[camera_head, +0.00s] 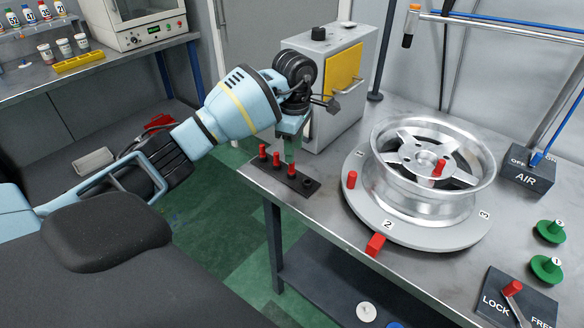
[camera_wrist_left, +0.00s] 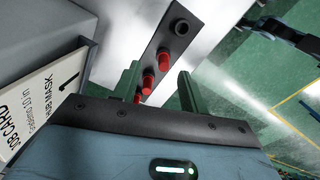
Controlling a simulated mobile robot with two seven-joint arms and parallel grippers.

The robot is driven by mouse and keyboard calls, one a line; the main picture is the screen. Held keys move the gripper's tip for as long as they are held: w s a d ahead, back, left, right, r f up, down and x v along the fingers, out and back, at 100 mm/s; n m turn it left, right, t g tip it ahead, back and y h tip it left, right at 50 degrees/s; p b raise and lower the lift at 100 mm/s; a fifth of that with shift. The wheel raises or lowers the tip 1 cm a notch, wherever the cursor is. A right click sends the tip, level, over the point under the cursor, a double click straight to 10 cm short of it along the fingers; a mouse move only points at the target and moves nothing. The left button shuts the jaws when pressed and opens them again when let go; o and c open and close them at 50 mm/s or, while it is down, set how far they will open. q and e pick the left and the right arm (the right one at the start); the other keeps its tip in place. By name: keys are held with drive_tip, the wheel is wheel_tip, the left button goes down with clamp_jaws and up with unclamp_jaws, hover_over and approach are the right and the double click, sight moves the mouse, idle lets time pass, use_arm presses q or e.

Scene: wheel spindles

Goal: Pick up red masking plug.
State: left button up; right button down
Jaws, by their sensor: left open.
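Several red masking plugs stand upright in a black rack at the near left edge of the bench. The head view shows a left plug (camera_head: 262,151), a middle plug (camera_head: 276,158) and a right plug (camera_head: 291,170). The rack's right-end socket (camera_head: 308,182) is empty. My left gripper (camera_head: 291,150) is open, pointing down just above and behind the rack. In the left wrist view its fingers (camera_wrist_left: 158,85) are spread to either side of the plug row, with plugs (camera_wrist_left: 148,83) between or just beyond them. I see no contact; the exact gap is unclear. My right gripper is not seen.
A grey box with a yellow panel (camera_head: 343,72) stands close behind my left gripper. A wheel (camera_head: 430,205) on a round turntable (camera_head: 450,238) fills the bench to the right, with red pegs (camera_head: 351,180) on it. Green floor lies left of the bench.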

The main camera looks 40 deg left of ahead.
sight(292, 169)
use_arm(q)
drive_tip(key=shift+s+f, duration=0.15)
drive_tip(key=shift+f, duration=0.2)
drive_tip(key=shift+s+a+f+p, duration=0.1)
drive_tip(key=shift+f+p, duration=0.1)
drive_tip(key=shift+f, duration=0.95)
drive_tip(key=shift+s+f+p, duration=0.1)
drive_tip(key=shift+f+p, duration=0.05)
drive_tip(key=shift+f, duration=0.95)
drive_tip(key=shift+c, duration=0.4)
clamp_jaws()
